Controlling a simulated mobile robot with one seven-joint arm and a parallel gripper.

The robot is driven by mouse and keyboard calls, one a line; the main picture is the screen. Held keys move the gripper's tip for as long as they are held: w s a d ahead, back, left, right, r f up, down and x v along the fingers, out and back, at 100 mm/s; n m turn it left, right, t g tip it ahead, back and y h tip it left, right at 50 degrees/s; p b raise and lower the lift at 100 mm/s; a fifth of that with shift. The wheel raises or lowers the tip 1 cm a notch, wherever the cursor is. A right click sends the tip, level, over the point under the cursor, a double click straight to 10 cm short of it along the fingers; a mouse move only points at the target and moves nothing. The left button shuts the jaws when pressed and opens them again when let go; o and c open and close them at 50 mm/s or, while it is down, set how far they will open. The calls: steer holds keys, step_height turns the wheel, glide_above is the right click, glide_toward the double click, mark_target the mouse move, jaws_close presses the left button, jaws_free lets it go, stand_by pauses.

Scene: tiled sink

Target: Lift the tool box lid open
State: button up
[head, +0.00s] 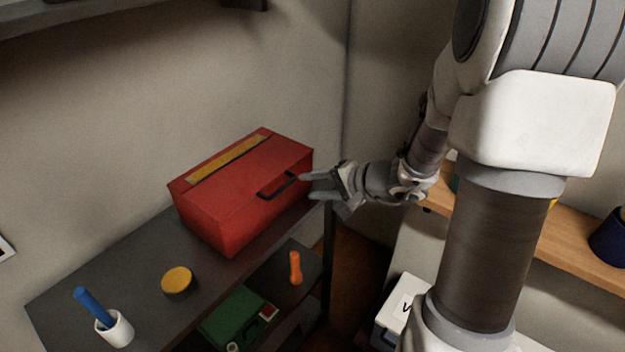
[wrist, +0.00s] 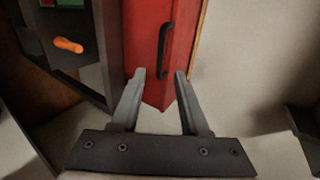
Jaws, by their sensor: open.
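A red tool box (head: 235,219) with a closed lid sits on the grey shelf top in the head view. A yellow strip runs along its lid, and a dark handle (head: 277,187) is on the lid near the front edge. My gripper (head: 306,187) is open and empty at the box's right end, close to the handle. In the wrist view the fingers (wrist: 159,76) are spread, with the red box (wrist: 150,35) and its black handle (wrist: 164,50) beyond the tips. I cannot tell whether a finger touches the box.
A yellow-topped round tin (head: 177,281) and a white cup (head: 115,329) with a blue-handled item stand left on the shelf top (head: 75,290). A green case (head: 236,318) and an orange object (head: 295,268) are on the lower shelf. The wall stands behind the box.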

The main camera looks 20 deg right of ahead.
mark_target(284, 188)
steer(key=shift+b+x, duration=3.05)
steer(key=shift+x, duration=2.45)
steer(key=shift+a, duration=0.1)
